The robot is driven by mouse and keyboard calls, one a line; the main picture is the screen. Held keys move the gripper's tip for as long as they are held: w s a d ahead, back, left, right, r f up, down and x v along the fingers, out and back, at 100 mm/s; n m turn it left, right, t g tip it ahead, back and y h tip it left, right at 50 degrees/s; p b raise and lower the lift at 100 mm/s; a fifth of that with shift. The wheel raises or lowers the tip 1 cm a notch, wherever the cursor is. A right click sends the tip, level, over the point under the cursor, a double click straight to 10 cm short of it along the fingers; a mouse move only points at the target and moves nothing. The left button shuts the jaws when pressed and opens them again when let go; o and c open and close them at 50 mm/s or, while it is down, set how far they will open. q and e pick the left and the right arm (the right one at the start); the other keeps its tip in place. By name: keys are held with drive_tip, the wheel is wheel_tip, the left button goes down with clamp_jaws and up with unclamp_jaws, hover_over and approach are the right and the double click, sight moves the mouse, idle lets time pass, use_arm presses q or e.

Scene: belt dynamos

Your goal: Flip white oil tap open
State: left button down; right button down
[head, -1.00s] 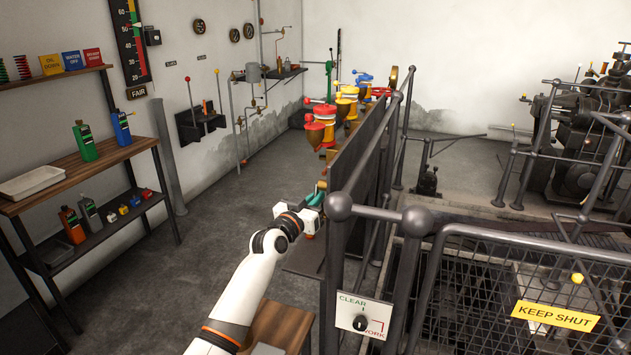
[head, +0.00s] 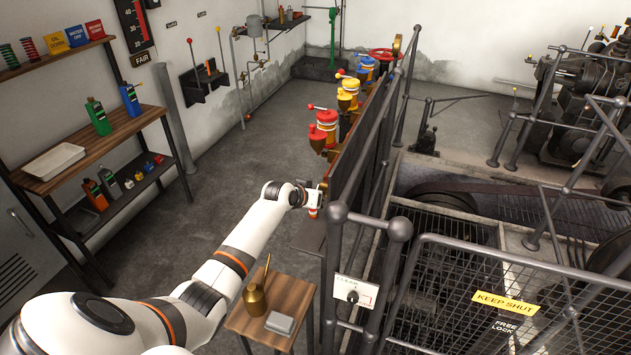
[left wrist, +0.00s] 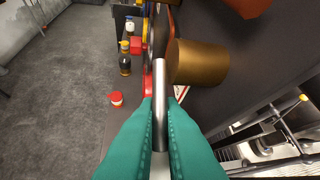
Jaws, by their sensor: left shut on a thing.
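In the left wrist view, the teal fingers of my left gripper (left wrist: 160,108) are shut on a slim grey metal lever (left wrist: 160,78). A brass cylinder (left wrist: 202,62) sits just right of the lever. In the head view, my left gripper (head: 306,197) is at the near end of the dark panel, and its fingertips are hidden. The white tap's body cannot be made out clearly behind my gripper. Farther along the panel are a red tap (head: 326,122), a yellow tap (head: 349,87) and a blue tap (head: 368,64). My right gripper is not in view.
A small wooden table (head: 285,290) with a brass oil can (head: 255,298) stands below my left arm. Grey railings (head: 337,260) and a mesh gate (head: 470,290) stand right of the panel. A shelf with bottles (head: 110,140) is at the left. The floor between is clear.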

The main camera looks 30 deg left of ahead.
use_arm(q)
drive_tip(key=shift+r+g+p, duration=0.4)
drive_tip(key=shift+r, duration=0.2)
drive_tip(key=shift+g, duration=0.4)
drive_tip(key=shift+f+g, duration=0.1)
drive_tip(key=shift+g, duration=0.2)
drive_tip(key=shift+s+r+g+h, duration=0.15)
drive_tip(key=shift+r+g+h, duration=0.15)
drive_tip(key=shift+g, duration=0.6)
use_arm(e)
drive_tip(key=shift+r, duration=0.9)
use_arm(q)
drive_tip(key=c, duration=1.5)
unclamp_jaws()
drive_tip(key=shift+f, duration=0.1)
drive_tip(key=shift+c, duration=0.2)
